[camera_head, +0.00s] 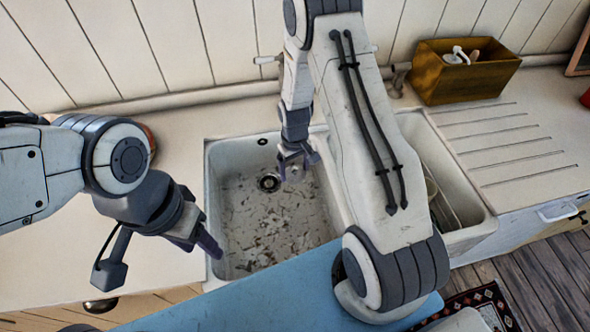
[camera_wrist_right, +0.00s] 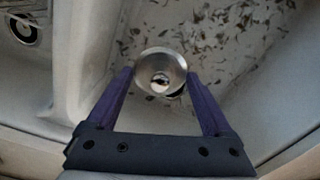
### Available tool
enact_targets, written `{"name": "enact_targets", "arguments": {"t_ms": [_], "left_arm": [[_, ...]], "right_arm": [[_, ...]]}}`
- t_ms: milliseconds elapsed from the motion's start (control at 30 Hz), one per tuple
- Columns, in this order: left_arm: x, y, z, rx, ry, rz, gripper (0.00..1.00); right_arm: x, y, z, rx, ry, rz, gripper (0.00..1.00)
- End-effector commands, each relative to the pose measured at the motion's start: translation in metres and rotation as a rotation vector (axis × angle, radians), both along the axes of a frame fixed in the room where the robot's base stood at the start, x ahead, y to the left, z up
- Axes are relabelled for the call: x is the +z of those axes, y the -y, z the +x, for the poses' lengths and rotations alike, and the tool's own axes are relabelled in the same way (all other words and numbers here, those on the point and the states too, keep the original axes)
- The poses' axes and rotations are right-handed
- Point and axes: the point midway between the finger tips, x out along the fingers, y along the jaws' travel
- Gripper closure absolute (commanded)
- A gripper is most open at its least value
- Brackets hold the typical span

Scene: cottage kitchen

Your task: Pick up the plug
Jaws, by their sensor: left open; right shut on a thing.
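The plug (camera_wrist_right: 160,75) is a round silvery metal disc with a small knob at its middle, seen in the right wrist view. My right gripper (camera_wrist_right: 160,84) is shut on it, with one purple finger at each side. In the head view my right gripper (camera_head: 298,168) hangs inside the left basin (camera_head: 215,200), just right of the dark drain (camera_head: 269,182); the plug is too small to make out there. In the wrist view a dark curve shows behind the plug's lower right edge. My left gripper (camera_head: 197,243) is open and empty near the basin's front left edge.
Brown scraps cover the left basin's floor. A divider (camera_wrist_right: 80,50) separates the basins; the right one (camera_head: 475,220) holds dishes and is partly hidden by my arm. A wooden box (camera_head: 430,85) stands on the counter at the back right. The grooved drainboard (camera_head: 520,140) is clear.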

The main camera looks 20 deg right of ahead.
Motion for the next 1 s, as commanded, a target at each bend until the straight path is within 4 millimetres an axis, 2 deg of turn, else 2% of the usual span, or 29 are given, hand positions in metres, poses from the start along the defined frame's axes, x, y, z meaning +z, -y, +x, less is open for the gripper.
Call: {"name": "enact_targets", "arguments": {"t_ms": [33,1000], "left_arm": [[0.006,0.0,0.0,0.0,0.0,0.0,0.5],[0.058,0.0,0.0,0.0,0.0,0.0,0.5]], "right_arm": [[0.007,0.0,0.0,0.0,0.0,0.0,0.72],[0.075,0.0,0.0,0.0,0.0,0.0,0.72]]}}
